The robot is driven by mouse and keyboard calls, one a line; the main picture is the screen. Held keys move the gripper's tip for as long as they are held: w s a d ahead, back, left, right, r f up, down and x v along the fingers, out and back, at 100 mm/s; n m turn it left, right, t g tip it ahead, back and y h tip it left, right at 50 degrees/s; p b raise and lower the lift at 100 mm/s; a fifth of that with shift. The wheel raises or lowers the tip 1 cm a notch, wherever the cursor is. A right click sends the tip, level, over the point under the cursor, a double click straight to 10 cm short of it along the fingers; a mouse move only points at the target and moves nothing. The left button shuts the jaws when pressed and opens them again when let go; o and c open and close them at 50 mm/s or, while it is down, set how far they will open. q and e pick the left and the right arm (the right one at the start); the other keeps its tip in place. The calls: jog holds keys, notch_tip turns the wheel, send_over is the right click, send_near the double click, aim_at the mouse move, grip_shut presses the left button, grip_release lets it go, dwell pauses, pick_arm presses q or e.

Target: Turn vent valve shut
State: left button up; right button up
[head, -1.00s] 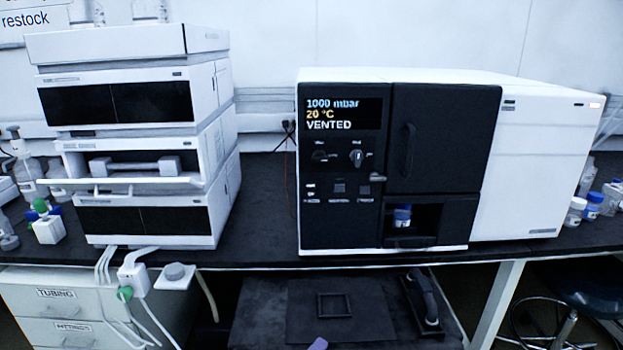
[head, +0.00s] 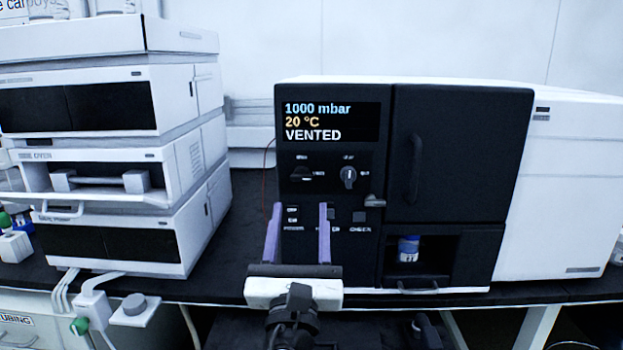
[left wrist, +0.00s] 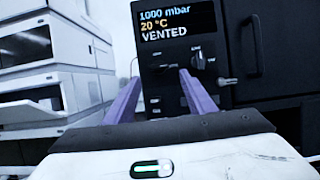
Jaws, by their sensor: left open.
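The black instrument's display (head: 330,121) reads 1000 mbar, 20 °C and VENTED. Below it are two rotary knobs: a dark one lying roughly sideways (head: 302,175) and a pale one pointing roughly upright (head: 348,177). Their small labels are too blurred to tell which is the vent valve. The pale knob also shows in the left wrist view (left wrist: 198,60). My left gripper (head: 300,207) is open and empty, its purple fingers in front of the panel with tips just below the dark knob. In the left wrist view the fingers (left wrist: 160,77) point at the panel. My right gripper is out of view.
Below the knobs are small buttons (head: 358,216) and a lever handle (head: 375,201). A door with a handle (head: 416,165) and an open bay with a blue-capped vial (head: 408,249) are on the right. A white module stack (head: 150,195) stands left.

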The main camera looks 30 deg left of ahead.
aim_at(300, 179)
pick_arm(q)
jog(key=x, duration=0.8)
jog(key=shift+s+r+p, duration=0.2)
jog(key=shift+p, duration=0.1)
jog(key=shift+w+a, duration=0.2)
jog(key=shift+w+r, duration=0.1)
jog(key=c, duration=1)
jog(key=shift+c, duration=0.2)
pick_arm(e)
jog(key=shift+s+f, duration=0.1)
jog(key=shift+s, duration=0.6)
